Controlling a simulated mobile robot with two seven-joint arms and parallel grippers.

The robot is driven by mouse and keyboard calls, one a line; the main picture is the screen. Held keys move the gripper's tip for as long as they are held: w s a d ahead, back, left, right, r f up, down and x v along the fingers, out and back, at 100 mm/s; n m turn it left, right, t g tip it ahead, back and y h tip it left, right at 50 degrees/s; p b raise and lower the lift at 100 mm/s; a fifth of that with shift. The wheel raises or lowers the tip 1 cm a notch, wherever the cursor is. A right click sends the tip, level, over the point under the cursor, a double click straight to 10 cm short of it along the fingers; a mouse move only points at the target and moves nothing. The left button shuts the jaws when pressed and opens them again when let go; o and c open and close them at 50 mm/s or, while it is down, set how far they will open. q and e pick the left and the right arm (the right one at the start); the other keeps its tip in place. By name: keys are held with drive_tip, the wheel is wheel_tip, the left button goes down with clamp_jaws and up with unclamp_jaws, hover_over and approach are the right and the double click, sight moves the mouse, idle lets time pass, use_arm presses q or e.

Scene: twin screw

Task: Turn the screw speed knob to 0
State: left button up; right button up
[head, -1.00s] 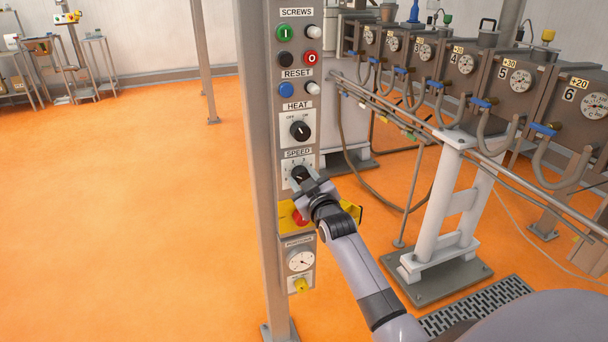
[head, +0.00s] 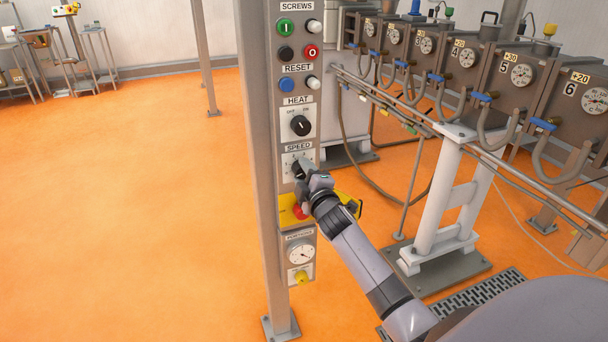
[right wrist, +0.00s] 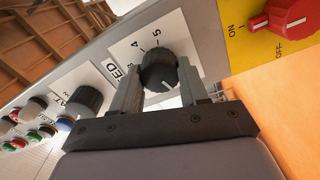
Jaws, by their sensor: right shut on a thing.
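The black screw speed knob (right wrist: 158,72) sits on a white dial plate with numbers in the right wrist view, and 3, 4 and 5 can be read. A white pointer mark shows on the side of the knob toward my gripper. My right gripper (right wrist: 158,90) has its two fingers on either side of the knob, shut on it. In the head view my right gripper (head: 304,174) reaches the SPEED plate (head: 288,162) and hides most of the knob. My left gripper does not show.
The HEAT knob (head: 300,126) is just above on the same grey panel. Below are a red switch on a yellow plate (head: 288,212), a round gauge (head: 301,253) and a yellow knob (head: 301,277). Pipes and gauged units stand to the right. Open orange floor lies left.

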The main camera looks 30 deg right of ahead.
drive_tip(key=shift+r+n, duration=0.1)
drive_tip(key=shift+n, duration=0.5)
drive_tip(key=o, duration=1.1)
drive_tip(key=shift+c, duration=0.2)
drive_tip(key=v, duration=0.7)
drive_tip(key=s+a+f+m+g+y+p, duration=0.1)
drive_tip(key=s+a+f+m+g+y, duration=0.1)
drive_tip(key=s+a+f, duration=0.3)
drive_tip(key=s+a+f+m+g+y, duration=0.2)
drive_tip(key=s+a+f+m, duration=0.3)
drive_tip(key=s, duration=0.8)
drive_tip(key=s+a+f+m+g+y+p, duration=0.1)
drive_tip(key=s+a+f+m+g+y, duration=0.1)
drive_tip(key=s+a+f, duration=0.5)
drive_tip(key=shift+s+a+f+m+g+p, duration=0.25)
drive_tip(key=shift+s+f+m+g, duration=0.35)
drive_tip(key=shift+s+f+m, duration=0.4)
